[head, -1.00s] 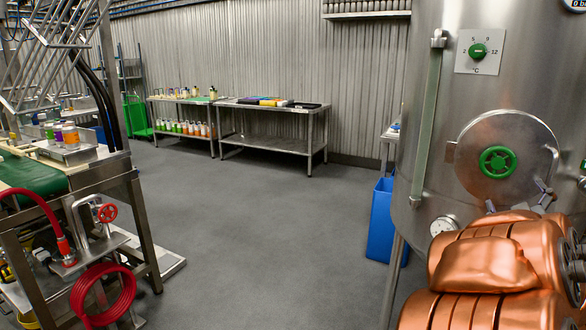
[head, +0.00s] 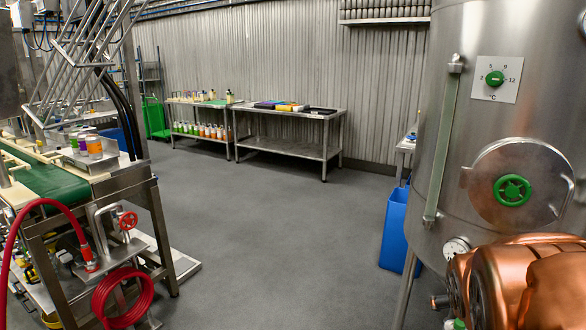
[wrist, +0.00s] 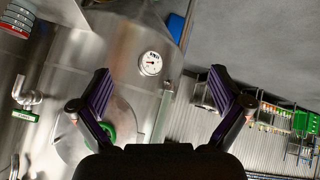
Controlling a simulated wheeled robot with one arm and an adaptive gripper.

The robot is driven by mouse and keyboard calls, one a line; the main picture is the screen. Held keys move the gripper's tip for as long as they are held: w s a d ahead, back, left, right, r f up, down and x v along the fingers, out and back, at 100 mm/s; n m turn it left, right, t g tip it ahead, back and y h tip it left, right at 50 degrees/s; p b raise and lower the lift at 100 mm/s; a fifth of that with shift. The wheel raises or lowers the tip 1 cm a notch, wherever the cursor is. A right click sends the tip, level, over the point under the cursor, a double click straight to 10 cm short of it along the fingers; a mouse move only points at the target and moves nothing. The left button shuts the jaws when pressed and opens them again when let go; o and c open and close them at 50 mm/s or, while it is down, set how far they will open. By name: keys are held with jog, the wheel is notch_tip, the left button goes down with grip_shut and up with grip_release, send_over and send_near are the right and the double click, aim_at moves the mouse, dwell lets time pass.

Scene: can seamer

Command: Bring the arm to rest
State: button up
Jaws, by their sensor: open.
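My gripper (wrist: 161,97) shows in the wrist view with its two dark fingers spread wide apart. It is open and nothing is between the fingers. The wrist view is rolled over, with the steel tank on its left and the floor at its upper right. In the head view my copper-coloured arm (head: 530,285) is at the lower right, in front of the tank's lower part. My gripper is outside the head view.
A steel tank (head: 470,130) with a round hatch (head: 520,165) stands close on the right. A blue bin (head: 396,228) is beside it. A conveyor (head: 50,180) with cans and a red hose (head: 125,298) is on the left. Steel tables (head: 325,152) line the back wall. The middle floor (head: 270,225) is clear.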

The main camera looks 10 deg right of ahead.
jog(key=s+a+f+n+g+y+p, duration=0.1)
jog(key=s+a+n+g+y+p, duration=0.2)
jog(key=s+a+g, duration=0.5)
jog(key=s+a+y+p, duration=0.1)
jog(key=s+a+y, duration=0.1)
jog(key=s+a, duration=1.1)
jog(key=shift+s+a+f+y, duration=0.2)
jog(key=shift+s+a+y, duration=0.2)
jog(key=shift+a, duration=0.1)
